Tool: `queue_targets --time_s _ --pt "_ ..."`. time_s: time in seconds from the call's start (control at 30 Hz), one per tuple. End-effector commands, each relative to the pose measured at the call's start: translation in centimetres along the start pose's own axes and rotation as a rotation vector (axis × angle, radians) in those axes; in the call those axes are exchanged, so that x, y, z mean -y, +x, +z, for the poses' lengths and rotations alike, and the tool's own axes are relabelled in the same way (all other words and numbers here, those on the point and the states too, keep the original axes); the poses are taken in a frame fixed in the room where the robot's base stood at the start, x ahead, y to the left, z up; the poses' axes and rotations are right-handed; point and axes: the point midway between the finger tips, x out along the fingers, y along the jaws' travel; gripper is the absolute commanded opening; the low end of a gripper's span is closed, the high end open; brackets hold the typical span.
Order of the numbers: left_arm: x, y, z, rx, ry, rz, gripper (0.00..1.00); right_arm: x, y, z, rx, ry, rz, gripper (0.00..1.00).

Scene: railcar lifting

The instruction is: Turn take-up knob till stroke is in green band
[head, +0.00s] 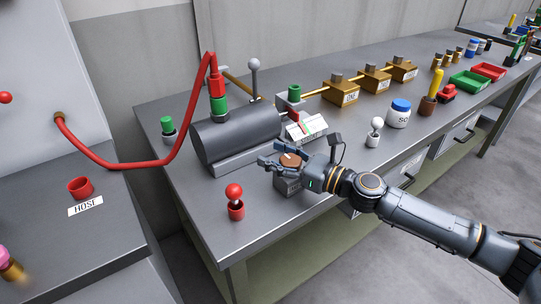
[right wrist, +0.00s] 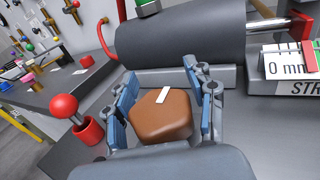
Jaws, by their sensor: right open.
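The take-up knob (head: 291,160) is a brown knob with a white pointer mark, on a grey block in front of the dark cylinder (head: 235,134). My right gripper (head: 275,154) is open around the knob. In the right wrist view the knob (right wrist: 160,115) lies between the two blue-padded fingers, with gaps visible on both sides. The stroke gauge (head: 306,128) stands right of the cylinder, with a red pointer and a green part. In the right wrist view the gauge (right wrist: 284,63) reads "0 mm" near its left end. My left gripper is not in view.
A red ball-topped lever in a red cup (head: 236,205) stands left of my gripper. A white ball-topped lever (head: 375,130) and a white jar with blue lid (head: 398,114) stand to the right. A red hose (head: 140,165) runs to the cylinder.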

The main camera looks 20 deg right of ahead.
Motion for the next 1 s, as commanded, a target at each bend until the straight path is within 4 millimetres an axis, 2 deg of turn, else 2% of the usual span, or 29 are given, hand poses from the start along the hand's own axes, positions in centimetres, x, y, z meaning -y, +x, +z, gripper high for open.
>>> queue_targets --time_s 0.1,0.13,0.33,0.6,0.87,1.0 --pt "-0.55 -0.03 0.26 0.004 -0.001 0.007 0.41 0.00 0.00 0.02 0.000 0.000 0.000 0.55" --pt "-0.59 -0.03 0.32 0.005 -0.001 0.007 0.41 0.00 0.00 0.02 0.000 0.000 0.000 0.51" --pt "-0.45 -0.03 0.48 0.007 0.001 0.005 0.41 0.01 0.00 0.00 0.000 -0.001 0.000 0.11" --pt "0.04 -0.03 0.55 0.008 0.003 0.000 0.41 0.01 -0.02 -0.06 -0.001 -0.001 0.000 0.04" --pt "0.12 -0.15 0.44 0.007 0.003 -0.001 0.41 0.02 -0.05 -0.09 -0.003 -0.001 -0.003 0.03" --pt "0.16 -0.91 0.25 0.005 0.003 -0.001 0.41 0.05 -0.07 0.05 -0.004 0.000 -0.024 0.03"
